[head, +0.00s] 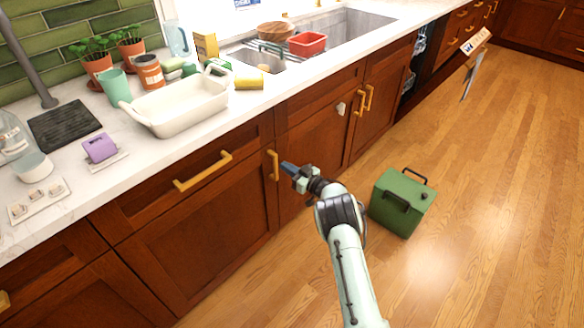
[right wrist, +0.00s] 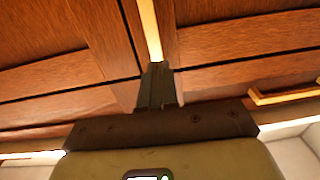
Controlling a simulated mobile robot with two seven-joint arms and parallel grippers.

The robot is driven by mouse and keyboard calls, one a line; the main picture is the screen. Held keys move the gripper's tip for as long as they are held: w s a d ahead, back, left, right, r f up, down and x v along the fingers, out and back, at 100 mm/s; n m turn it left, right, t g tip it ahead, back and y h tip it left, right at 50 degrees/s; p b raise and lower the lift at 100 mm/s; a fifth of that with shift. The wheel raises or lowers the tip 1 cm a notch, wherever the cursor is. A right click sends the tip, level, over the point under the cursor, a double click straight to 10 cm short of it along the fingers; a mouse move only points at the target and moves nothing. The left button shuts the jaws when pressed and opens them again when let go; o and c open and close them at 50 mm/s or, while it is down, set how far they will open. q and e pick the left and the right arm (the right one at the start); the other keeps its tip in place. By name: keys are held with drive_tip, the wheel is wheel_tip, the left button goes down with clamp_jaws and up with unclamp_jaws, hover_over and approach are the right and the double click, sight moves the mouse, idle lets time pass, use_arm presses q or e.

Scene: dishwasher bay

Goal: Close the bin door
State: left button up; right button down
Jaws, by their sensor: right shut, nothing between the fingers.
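The likely bin door is the brown wooden cabinet door (head: 200,225) with a vertical gold handle (head: 273,165) at its right edge. It looks flush with the cabinet front, with no clear gap. My right gripper (head: 286,167) is shut and empty, its tips close to this handle; I cannot tell if they touch. In the right wrist view the closed fingers (right wrist: 158,85) point at a vertical gold handle (right wrist: 150,30) between wooden panels. My left gripper is not in view.
A green box with dark handles (head: 402,202) stands on the wooden floor beside my right arm. The counter above holds a white basin (head: 180,108), potted plants and a sink (head: 345,28). A dishwasher (head: 440,55) stands open at upper right.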

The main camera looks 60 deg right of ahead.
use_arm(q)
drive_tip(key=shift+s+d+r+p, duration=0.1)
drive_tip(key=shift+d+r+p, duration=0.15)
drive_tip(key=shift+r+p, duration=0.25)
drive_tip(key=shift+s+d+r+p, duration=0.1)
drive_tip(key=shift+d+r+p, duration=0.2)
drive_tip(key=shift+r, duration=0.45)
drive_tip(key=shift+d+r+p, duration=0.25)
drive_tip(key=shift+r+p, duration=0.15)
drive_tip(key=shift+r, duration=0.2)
use_arm(e)
drive_tip(key=s+a, duration=0.1)
drive_tip(key=s, duration=1)
drive_tip(key=shift+a+f, duration=0.2)
drive_tip(key=shift+a, duration=0.1)
